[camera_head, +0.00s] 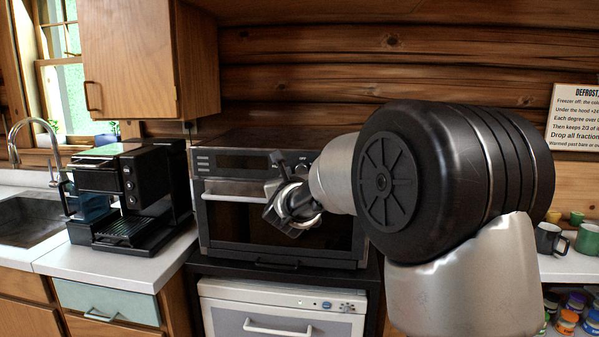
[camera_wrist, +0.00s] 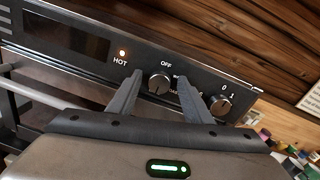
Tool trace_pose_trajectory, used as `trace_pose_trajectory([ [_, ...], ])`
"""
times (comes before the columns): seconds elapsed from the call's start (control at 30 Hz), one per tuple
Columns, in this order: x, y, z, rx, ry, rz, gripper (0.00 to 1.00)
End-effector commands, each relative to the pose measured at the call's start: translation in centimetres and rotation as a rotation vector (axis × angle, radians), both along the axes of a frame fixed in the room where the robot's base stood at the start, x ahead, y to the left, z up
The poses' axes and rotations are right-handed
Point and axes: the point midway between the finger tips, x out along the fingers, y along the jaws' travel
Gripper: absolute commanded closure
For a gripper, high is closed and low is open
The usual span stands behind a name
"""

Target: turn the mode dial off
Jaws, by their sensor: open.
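The oven (camera_head: 225,187) is a black and steel countertop unit, and its control panel (camera_wrist: 190,88) fills the wrist view at a tilt. A round dial (camera_wrist: 159,83) sits below the word OFF. A second dial (camera_wrist: 220,105), marked 0 and 1, is to its right. My gripper (camera_wrist: 159,78) is open, one finger on each side of the OFF-marked dial; I cannot tell whether they touch it. The dial's pointer is too small to read surely. In the head view my gripper (camera_head: 280,184) is in front of the oven and the dials are mostly hidden.
An orange light (camera_wrist: 122,53) glows above HOT, beside a dark display (camera_wrist: 65,36). The oven's door handle (camera_head: 232,198) runs below the panel. A coffee machine (camera_head: 128,190) stands at left; mugs (camera_head: 547,239) sit on the right counter. A wall cabinet (camera_head: 130,60) hangs upper left.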

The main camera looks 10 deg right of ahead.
Motion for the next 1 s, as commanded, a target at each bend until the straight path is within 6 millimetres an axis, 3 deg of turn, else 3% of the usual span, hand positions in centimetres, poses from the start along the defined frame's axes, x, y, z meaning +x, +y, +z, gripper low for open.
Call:
trace_pose_trajectory([
  [0.17,-0.01,0.00,-0.01,0.000,0.000,0.000,0.54],
  [0.4,-0.02,0.02,-0.01,0.000,0.000,0.000,0.95],
  [0.77,-0.03,0.11,-0.06,-0.052,0.016,0.001,0.95],
  [1.0,-0.03,0.23,-0.19,-0.199,0.065,0.003,0.95],
])
